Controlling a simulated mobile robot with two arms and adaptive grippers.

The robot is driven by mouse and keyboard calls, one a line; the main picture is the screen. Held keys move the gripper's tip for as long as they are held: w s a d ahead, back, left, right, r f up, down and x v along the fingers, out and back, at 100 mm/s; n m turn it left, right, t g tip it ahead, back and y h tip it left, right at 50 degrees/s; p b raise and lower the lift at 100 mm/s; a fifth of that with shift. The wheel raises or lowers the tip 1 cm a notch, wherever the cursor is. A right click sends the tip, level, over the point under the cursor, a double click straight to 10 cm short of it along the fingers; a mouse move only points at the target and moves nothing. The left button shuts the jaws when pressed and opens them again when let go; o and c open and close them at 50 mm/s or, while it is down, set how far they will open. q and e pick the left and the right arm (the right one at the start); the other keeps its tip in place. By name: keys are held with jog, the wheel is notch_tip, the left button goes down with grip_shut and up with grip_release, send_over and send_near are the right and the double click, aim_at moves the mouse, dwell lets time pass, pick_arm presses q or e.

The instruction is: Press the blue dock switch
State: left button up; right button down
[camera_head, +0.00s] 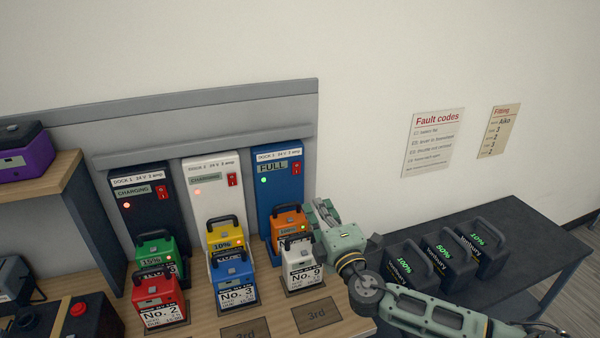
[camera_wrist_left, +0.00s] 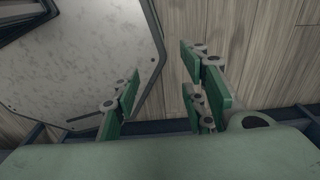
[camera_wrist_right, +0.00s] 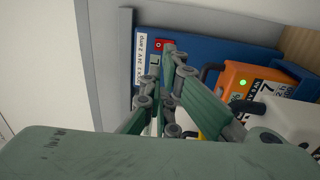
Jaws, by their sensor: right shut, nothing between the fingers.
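The blue dock (camera_head: 280,196) is the rightmost of three docks on the back panel. Its display reads FULL and a green light is lit. Its red switch (camera_head: 297,167) is at the upper right of its face. My right gripper (camera_head: 318,208) is shut and empty, just right of the blue dock. In the right wrist view its closed fingertips (camera_wrist_right: 172,52) appear near the red switch (camera_wrist_right: 165,43) and partly cover it; I cannot tell whether they touch. My left gripper (camera_wrist_left: 160,70) is open and empty over a wooden floor, out of the head view.
An orange battery (camera_head: 287,219) sits in the blue dock, with a white No. 9 battery (camera_head: 299,250) in front. The white dock (camera_head: 216,178) and black dock (camera_head: 140,199) stand left. Several black batteries (camera_head: 405,265) stand on the dark table (camera_head: 530,225) at right.

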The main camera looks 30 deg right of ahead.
jog(key=p, duration=0.2)
send_near(297, 167)
jog(key=p+x, duration=0.1)
jog(key=x, duration=0.4)
jog(key=shift+w+d+r+p, duration=0.1)
jog(key=shift+w+r+p, duration=0.1)
jog(key=shift+w+p, duration=0.15)
jog(key=shift+w+d, duration=0.15)
jog(key=shift+w, duration=0.45)
pick_arm(q)
jog(key=r, duration=0.1)
jog(key=w+r, duration=0.2)
jog(key=r, duration=0.1)
jog(key=shift+d, duration=0.1)
jog(key=shift+w+r, duration=0.1)
jog(key=shift+w, duration=0.25)
